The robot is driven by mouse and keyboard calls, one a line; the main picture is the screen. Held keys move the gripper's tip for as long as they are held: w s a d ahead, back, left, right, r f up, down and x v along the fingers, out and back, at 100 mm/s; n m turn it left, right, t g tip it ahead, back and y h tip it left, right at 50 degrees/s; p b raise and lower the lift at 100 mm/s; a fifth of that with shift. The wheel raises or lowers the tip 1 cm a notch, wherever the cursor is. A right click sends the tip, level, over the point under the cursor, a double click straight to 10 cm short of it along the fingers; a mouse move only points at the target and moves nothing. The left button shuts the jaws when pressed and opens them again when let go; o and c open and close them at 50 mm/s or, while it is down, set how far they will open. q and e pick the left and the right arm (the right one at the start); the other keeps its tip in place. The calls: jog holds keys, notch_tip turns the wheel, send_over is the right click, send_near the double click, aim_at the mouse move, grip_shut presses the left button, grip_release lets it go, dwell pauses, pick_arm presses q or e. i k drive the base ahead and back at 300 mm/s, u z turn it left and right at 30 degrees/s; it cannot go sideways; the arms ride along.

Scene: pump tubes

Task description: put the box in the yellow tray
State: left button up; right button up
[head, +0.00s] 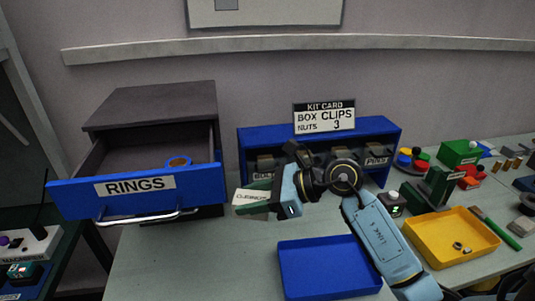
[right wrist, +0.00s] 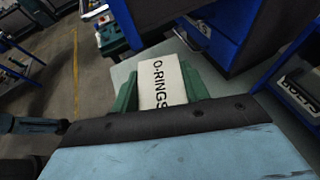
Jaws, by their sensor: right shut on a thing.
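The white box (head: 250,198) labelled O-RINGS is between the green fingers of my right gripper (head: 258,200), left of the table's middle in the head view. The right gripper is shut on it and holds it in front of the open drawer. In the right wrist view the box (right wrist: 160,82) shows its lettering between the two green fingers. The yellow tray (head: 430,250) lies on the right of the table, beyond my right forearm, with a few small metal nuts in it. My left gripper is out of view.
An open blue-fronted drawer (head: 150,188) marked RINGS holds a blue and orange ring-shaped item (head: 178,161). An empty blue tray (head: 325,268) lies at the front. A blue bin rack (head: 318,128) with a kit card (head: 324,116) stands behind. Green and red parts (head: 460,152) crowd the back right.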

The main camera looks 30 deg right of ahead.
aim_at(435, 249)
jog(key=k, duration=0.5)
jog(key=u, duration=2.7)
jog(key=k, duration=2.4)
jog(key=z, duration=2.25)
